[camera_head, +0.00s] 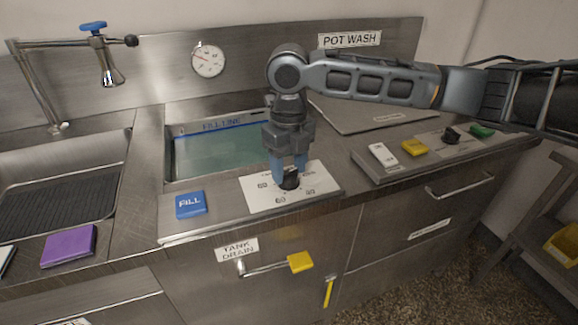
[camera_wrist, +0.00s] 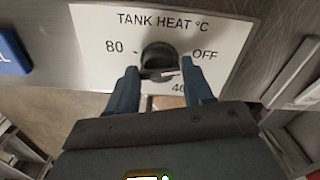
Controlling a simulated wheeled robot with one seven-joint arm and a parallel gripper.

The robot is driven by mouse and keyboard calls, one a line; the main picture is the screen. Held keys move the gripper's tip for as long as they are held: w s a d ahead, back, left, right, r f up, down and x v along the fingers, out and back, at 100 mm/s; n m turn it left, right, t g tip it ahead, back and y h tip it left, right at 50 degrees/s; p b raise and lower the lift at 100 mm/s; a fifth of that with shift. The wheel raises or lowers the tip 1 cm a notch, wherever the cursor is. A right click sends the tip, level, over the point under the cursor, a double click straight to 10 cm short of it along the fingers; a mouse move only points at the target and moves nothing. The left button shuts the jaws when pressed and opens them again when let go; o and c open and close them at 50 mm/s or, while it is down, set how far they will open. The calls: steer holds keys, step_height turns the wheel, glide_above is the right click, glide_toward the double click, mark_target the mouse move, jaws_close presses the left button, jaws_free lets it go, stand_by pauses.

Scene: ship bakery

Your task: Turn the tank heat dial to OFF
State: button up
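The tank heat dial (camera_wrist: 158,60) is a black knob on a white plate (camera_wrist: 95,25) marked TANK HEAT °C. In the wrist view 80 is to its left, OFF to its right, and a partly hidden 40 at lower right. In the head view the dial (camera_head: 291,183) sits on the counter front below my gripper (camera_head: 290,173), which points down. Its two blue-grey fingers (camera_wrist: 160,73) stand on either side of the dial, apart, with small gaps seeming to show. A pale mark shows on the knob, but I cannot tell which setting it points to.
A blue FILL button (camera_head: 191,204) is left of the plate, and the water tank (camera_head: 215,150) is behind. A yellow-handled drain lever (camera_head: 300,262) is below. White (camera_head: 383,155) and yellow (camera_head: 414,147) blocks and another black knob (camera_head: 451,135) are at right.

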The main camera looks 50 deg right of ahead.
mark_target(288, 172)
steer(key=o, duration=0.4)
steer(key=shift+r, duration=0.1)
step_height(288, 172, up, 8)
steer(key=shift+f, duration=0.2)
stand_by(0.7)
